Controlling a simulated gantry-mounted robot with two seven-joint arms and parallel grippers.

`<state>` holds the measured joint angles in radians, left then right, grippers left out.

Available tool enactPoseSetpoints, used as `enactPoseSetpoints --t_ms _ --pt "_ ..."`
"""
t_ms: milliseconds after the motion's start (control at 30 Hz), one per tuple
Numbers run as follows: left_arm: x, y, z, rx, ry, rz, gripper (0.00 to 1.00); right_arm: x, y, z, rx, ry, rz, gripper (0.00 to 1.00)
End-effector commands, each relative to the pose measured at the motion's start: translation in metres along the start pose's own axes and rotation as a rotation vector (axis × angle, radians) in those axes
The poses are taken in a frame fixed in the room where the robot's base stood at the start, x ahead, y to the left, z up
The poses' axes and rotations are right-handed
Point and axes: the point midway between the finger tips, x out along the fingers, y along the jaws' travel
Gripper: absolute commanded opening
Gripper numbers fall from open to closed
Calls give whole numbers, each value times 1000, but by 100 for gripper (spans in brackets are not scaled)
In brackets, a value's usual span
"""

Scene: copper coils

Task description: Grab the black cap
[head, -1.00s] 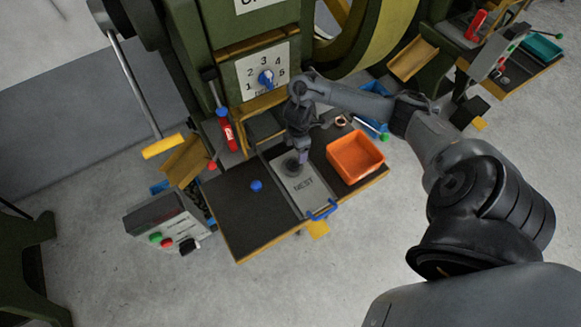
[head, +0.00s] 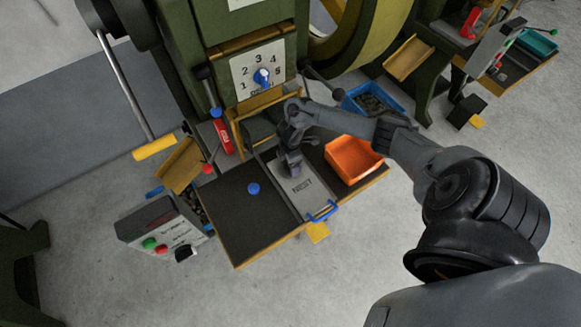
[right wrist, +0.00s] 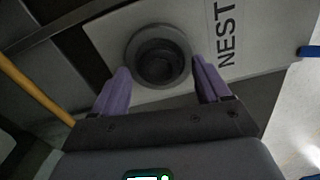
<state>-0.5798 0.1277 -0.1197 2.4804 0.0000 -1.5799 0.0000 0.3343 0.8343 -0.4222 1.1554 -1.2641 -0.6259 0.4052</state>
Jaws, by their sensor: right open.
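A round black cap (right wrist: 158,58) lies on the pale nest plate (right wrist: 262,30), beside the printed word NEST in the right wrist view. My right gripper (right wrist: 161,76) is open, with one purple fingertip on each side of the cap's near part. A gap shows between fingers and cap, and nothing is held. In the head view my right gripper (head: 291,168) is low over the back part of the nest plate (head: 303,190) and hides most of the cap. My left gripper is not in view.
A blue knob (head: 253,188) stands on the dark table top left of the plate. An orange bin (head: 354,160) stands on the right. A blue handle (head: 323,211) is at the plate's front end. The green press with its dial (head: 262,77) rises behind.

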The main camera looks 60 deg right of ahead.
Motion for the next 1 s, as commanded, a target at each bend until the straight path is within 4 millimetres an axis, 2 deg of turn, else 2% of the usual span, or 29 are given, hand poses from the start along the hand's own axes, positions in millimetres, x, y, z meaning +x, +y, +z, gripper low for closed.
enactPoseSetpoints --t_ms 300,367,700,1000 --pt "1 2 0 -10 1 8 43 5 0 0 -1 -1 0 76" --pt "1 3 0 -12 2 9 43 5 0 0 -1 0 0 68" --pt "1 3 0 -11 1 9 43 4 0 0 0 0 1 16" --pt "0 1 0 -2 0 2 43 1 0 0 -1 0 1 16"
